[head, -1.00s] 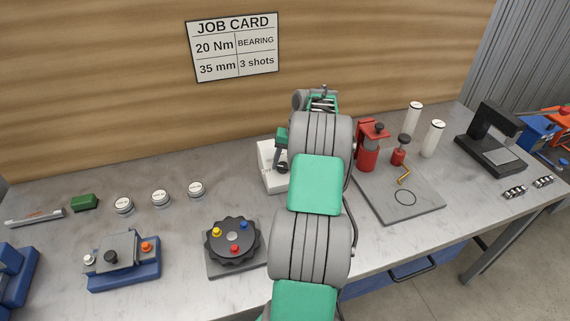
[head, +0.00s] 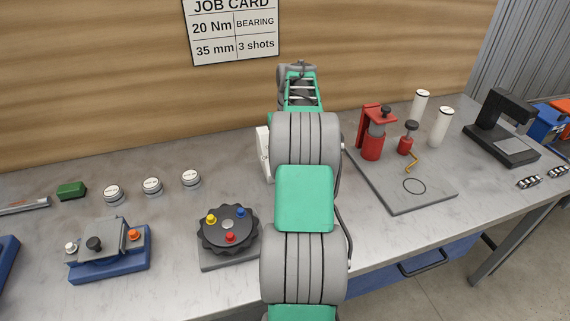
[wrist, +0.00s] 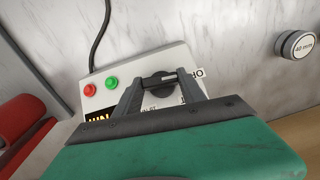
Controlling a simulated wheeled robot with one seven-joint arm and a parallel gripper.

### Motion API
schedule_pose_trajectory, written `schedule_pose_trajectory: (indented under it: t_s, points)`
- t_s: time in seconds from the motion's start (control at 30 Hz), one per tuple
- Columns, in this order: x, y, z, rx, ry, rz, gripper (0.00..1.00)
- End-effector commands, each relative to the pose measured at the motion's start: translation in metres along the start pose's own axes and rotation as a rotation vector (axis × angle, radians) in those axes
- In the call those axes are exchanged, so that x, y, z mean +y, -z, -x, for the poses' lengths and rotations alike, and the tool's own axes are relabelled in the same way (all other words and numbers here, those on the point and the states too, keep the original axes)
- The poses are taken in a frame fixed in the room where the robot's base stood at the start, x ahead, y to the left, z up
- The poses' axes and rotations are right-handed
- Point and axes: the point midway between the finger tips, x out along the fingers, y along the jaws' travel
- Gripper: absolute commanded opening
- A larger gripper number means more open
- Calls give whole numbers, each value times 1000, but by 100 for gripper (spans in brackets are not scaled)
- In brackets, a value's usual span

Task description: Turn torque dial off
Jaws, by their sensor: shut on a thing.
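The torque dial (wrist: 158,90) is a dark round knob with a light bar across its top. It sits on a white control box (wrist: 115,72), also partly visible in the head view (head: 264,152). My gripper (wrist: 162,79) is shut on the dial, with one grey finger on each side. A label reading "OF", partly cut off, is right of the dial; other markings are mostly hidden by the fingers. In the head view my arm hides the gripper and dial.
Red (wrist: 89,90) and green (wrist: 111,83) buttons sit left of the dial, above a partly hidden lit display. A black cable leaves the box. A round "40 mm" piece (wrist: 295,44) lies apart at right. A red press (head: 372,135) stands right of my arm.

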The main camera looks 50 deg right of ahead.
Motion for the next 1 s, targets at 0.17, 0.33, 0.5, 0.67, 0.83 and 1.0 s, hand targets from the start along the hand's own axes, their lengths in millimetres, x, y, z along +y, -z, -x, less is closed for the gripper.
schedule_pose_trajectory:
  t_s: [0.17, 0.33, 0.5, 0.67, 0.83, 1.0]
  points:
    - [1, 2, -9, 10, -57, 59, 7]
    - [0, 0, -2, 6, -76, 88, 7]
    - [-2, 0, 2, 5, -78, 95, 7]
    - [-2, 0, 2, 4, -78, 95, 7]
    - [-2, 0, 2, 3, -77, 95, 60]
    - [-2, -1, 1, 2, -77, 96, 69]
